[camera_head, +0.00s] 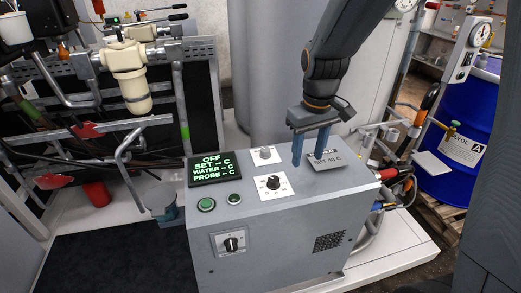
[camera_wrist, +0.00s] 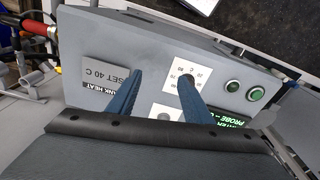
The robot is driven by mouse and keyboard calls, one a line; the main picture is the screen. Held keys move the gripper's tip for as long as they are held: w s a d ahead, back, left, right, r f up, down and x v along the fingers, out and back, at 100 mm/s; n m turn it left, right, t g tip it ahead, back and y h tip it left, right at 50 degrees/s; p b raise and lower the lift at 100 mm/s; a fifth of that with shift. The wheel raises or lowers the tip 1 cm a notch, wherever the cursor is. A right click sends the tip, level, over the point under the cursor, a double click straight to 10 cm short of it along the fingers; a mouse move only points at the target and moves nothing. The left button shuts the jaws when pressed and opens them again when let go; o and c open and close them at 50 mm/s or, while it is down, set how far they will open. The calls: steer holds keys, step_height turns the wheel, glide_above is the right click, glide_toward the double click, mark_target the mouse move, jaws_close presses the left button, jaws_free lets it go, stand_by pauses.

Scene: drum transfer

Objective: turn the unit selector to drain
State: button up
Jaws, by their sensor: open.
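The grey heater unit (camera_head: 290,230) carries several knobs. A black knob (camera_head: 273,182) sits on a white numbered dial on its top; that dial (camera_wrist: 188,68) also shows in the wrist view, partly behind a finger. A grey knob (camera_head: 265,153) on a white plate is behind it. Another black knob (camera_head: 231,244) is on the front face. The labels are too small to tell which is the unit selector or where drain is. My gripper (camera_head: 309,161) is open and empty above the top, right of the dial. Its blue fingers also show in the wrist view (camera_wrist: 160,76).
A display (camera_head: 211,168) reading OFF and two green buttons (camera_head: 206,204) are at the unit's left. A "SET 40 C" plate (camera_head: 327,158) lies by the fingers. Pipework stands left; a blue drum (camera_head: 460,125) and hoses are right.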

mark_target(266, 149)
steer(key=w+a+f+n+b, duration=0.1)
steer(key=w+a+n, duration=0.1)
steer(key=w, duration=0.3)
steer(key=w+a+n+b, duration=0.1)
steer(key=w+a+n, duration=0.1)
steer(key=w+a, duration=0.2)
steer(key=w+a+f+n+b, duration=0.1)
steer(key=w+a+n, duration=0.1)
steer(key=w+a, duration=0.2)
steer(key=shift+w+a+f+n+g, duration=0.1)
steer(key=shift+w+f+n+g, duration=0.1)
steer(key=shift+w, duration=0.6)
steer(key=shift+w+f+n+g, duration=0.1)
steer(key=shift+w+f, duration=0.05)
steer(key=shift+w, duration=0.65)
steer(key=shift+w+f, duration=0.1)
steer(key=shift+f, duration=0.1)
steer(key=shift+w+f+p, duration=0.1)
steer(key=shift+f+p, duration=0.75)
steer(key=shift+f, duration=2.75)
steer(key=c, duration=1.1)
steer(key=shift+o, duration=0.2)
